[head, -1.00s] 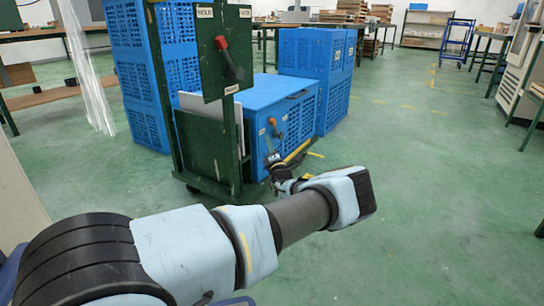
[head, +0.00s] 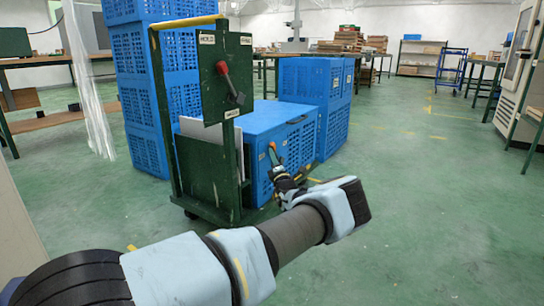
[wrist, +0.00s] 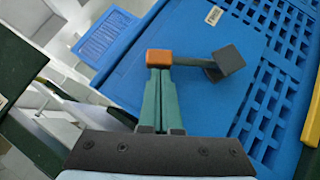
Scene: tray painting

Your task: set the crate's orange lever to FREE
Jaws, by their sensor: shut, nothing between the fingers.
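The blue crate (head: 262,118) sits low on the green cart. Its orange lever (head: 271,146) is small on the front face in the head view. In the wrist view the lever's orange end (wrist: 160,57) is at left, joined by a dark bar to a dark grey block (wrist: 230,60) at right. My gripper (head: 276,160) is at the crate's front, by the lever. In the wrist view my teal fingers (wrist: 158,76) are shut and empty, tips right at the orange end; I cannot tell whether they touch. The lever's setting marks are not readable.
A green panel (head: 212,108) with a red-handled lever (head: 224,70) stands on the cart, left of the crate. Stacked blue crates stand behind on the left (head: 140,90) and right (head: 312,85). The green floor (head: 430,200) to the right is clear.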

